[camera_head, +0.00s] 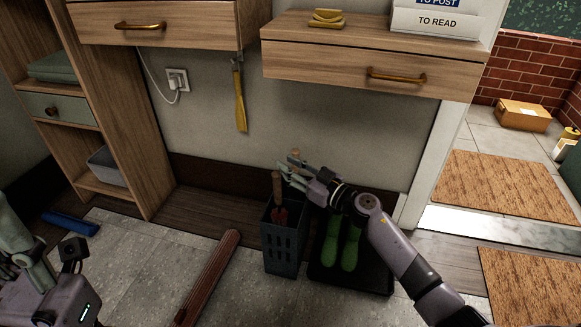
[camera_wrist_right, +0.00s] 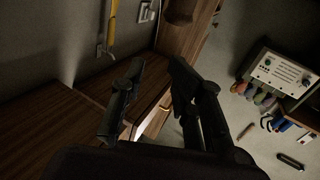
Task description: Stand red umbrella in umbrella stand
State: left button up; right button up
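The umbrella stand (camera_head: 284,250) is a dark slotted box on the floor in the head view. The red umbrella (camera_head: 282,216) is upright in it, with its brown handle (camera_head: 277,188) above the rim and its lower part hidden by the walls. My right gripper (camera_head: 284,172) is above the stand, close beside the handle top on its right; I cannot tell whether they touch. In the right wrist view its fingers (camera_wrist_right: 157,66) are apart with nothing between them. My left gripper (camera_head: 22,258) is low at the left edge, and its finger opening is unclear.
Green boots (camera_head: 350,246) stand on a black tray (camera_head: 376,278) right of the stand. A long reddish-brown object (camera_head: 208,278) lies on the floor to the left. A drawer shelf (camera_head: 365,72) overhangs behind. A blue object (camera_head: 70,222) lies by the left cabinet.

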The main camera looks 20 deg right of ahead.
jog(key=o, duration=0.4)
jog(key=shift+f, duration=0.15)
jog(key=v, duration=1.2)
dwell(0.5)
